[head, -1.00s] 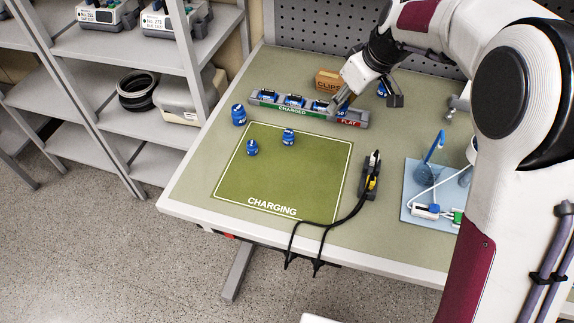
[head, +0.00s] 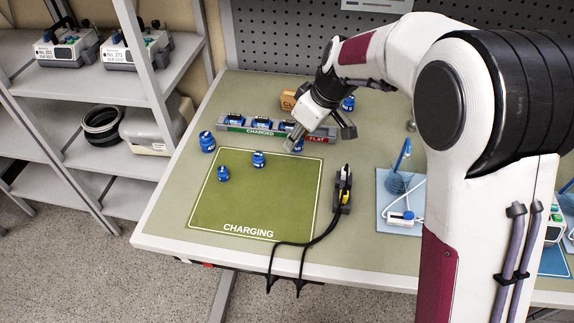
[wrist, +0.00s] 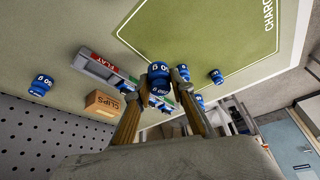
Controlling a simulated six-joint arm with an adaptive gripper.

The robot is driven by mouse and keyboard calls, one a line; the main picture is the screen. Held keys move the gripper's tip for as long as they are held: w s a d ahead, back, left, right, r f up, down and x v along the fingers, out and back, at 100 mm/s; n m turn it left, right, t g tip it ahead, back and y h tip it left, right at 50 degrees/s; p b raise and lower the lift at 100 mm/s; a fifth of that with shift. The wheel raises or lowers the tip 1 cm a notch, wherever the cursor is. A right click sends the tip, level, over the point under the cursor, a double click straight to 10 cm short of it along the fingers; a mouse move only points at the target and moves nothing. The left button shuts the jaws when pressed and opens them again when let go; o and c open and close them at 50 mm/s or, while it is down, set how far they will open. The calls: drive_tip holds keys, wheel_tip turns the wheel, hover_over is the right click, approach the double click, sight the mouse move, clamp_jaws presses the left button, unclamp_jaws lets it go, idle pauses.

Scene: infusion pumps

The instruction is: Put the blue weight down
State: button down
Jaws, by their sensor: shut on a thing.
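A blue weight (wrist: 158,74) is held between the two fingertips of my gripper (wrist: 161,80) in the wrist view. In the head view this weight shows only partly (head: 298,147), in front of the rack near its red FLAT label. My gripper (head: 297,139) partly hides it. I cannot tell whether its underside touches anything. Other blue weights stand apart: two on the green CHARGING mat (head: 258,159) (head: 223,173), one left of the mat (head: 207,141) and one at the back right (head: 348,103).
The grey rack (head: 332,133) holds blue-topped units behind the mat (head: 260,205). A brown CLIPS box (head: 289,101) stands behind it. A black and yellow device with cables (head: 342,190) lies right of the mat. A blue tray (head: 384,213) is further right. The mat's front half is clear.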

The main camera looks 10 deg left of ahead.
sight(297, 150)
drive_tip(key=shift+f, duration=2.05)
drive_tip(key=shift+f, duration=0.1)
drive_tip(key=shift+f, duration=1.75)
drive_tip(key=shift+f, duration=0.2)
drive_tip(key=c, duration=1.7)
unclamp_jaws()
drive_tip(key=shift+r, duration=0.1)
drive_tip(key=shift+v, duration=6.1)
